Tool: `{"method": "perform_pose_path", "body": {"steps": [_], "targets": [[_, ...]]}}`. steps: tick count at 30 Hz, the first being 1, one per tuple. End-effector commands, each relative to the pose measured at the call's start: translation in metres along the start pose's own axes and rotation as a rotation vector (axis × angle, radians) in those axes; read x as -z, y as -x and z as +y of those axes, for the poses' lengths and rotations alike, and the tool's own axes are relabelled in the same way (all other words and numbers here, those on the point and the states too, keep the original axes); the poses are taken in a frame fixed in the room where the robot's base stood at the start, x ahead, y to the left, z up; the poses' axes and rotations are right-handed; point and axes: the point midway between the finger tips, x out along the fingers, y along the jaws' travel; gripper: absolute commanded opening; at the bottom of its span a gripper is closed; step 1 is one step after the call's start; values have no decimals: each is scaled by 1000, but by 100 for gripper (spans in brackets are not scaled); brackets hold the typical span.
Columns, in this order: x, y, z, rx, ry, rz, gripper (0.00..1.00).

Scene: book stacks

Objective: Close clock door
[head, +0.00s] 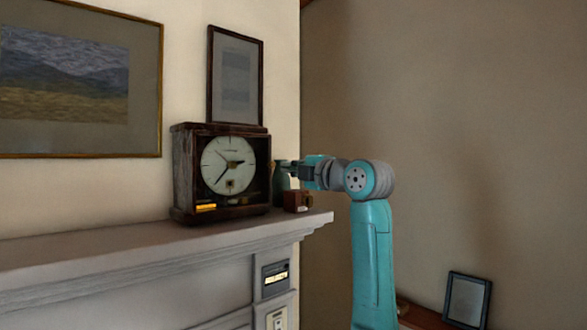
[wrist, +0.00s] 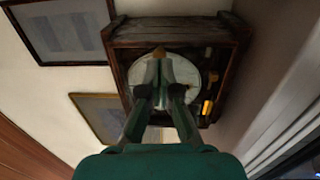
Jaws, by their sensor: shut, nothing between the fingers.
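The clock (head: 182,170) is a dark wooden case with a round pale dial (head: 228,164), standing on the mantel shelf in the head view. In the wrist view the case (wrist: 180,33) fills the upper middle, and its dial (wrist: 187,70) shows behind my fingers. I cannot clearly make out a separate door panel or tell its angle. My gripper (head: 277,163) is just right of the case in the head view. Its fingers (wrist: 158,57) are together and empty, overlapping the dial in the wrist view. I cannot tell whether they touch the clock.
A framed picture (head: 236,77) is behind the clock. The mantel shelf (head: 90,250) is bare to the left and ends just right of the box.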

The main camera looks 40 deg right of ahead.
Motion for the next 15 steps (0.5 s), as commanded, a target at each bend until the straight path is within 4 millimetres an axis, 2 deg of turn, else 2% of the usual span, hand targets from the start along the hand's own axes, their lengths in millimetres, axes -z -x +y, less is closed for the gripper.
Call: {"method": "perform_pose_path", "body": {"steps": [8, 15], "targets": [[-2, 31, 0, -2, 2, -1, 0], [-6, 67, 1, -2, 2, -3, 0]]}}
